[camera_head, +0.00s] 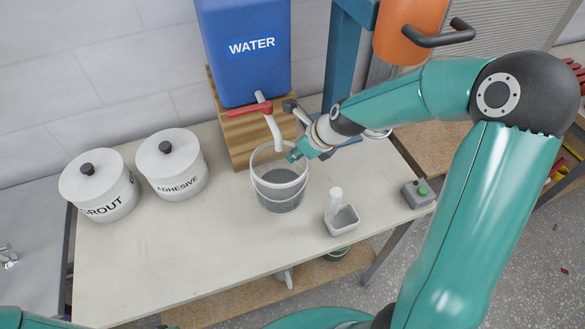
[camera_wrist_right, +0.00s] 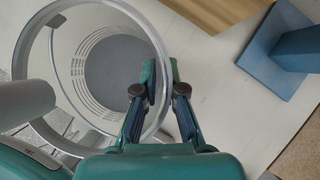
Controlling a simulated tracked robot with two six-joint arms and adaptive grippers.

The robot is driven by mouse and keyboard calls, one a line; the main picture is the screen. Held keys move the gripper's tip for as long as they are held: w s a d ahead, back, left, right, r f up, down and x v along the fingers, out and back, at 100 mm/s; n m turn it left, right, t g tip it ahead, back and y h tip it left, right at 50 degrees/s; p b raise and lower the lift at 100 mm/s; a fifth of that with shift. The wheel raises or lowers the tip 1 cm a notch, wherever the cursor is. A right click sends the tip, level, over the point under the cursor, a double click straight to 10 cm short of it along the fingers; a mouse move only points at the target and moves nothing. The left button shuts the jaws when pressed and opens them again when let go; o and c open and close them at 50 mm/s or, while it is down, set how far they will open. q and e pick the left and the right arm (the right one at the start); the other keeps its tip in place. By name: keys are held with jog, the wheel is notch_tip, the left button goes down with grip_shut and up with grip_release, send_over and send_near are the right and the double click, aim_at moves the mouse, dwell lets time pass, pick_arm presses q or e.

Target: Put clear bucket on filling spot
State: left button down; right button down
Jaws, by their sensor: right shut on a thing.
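The clear bucket (camera_head: 279,183) stands upright on the white table, just below the white spout of the blue water tank (camera_head: 243,50). It has a grey patch at its bottom. My right gripper (camera_head: 297,155) is at the bucket's rim on the right side, shut on it. In the right wrist view the gripper (camera_wrist_right: 164,85) pinches the rim of the bucket (camera_wrist_right: 90,60), and the inside looks empty of objects. A separate mark for the filling spot cannot be made out. My left gripper is not in view.
White lidded pots marked GROUT (camera_head: 99,185) and ADHESIVE (camera_head: 171,165) stand to the left. A small clear scoop-like container (camera_head: 341,217) is right of the bucket. A grey box with a green button (camera_head: 418,193) sits at the right edge. The table's front is clear.

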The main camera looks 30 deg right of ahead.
aim_at(296, 166)
jog(key=shift+w+d+f, duration=0.1)
jog(key=shift+w+f, duration=0.05)
jog(key=shift+f, duration=0.85)
notch_tip(296, 166, down, 2)
jog(key=shift+f+b, duration=0.25)
jog(key=shift+b, duration=0.65)
jog(key=shift+f, duration=0.4)
jog(key=shift+r, duration=0.1)
jog(key=c, duration=1.2)
grip_release()
jog(key=shift+c, duration=0.2)
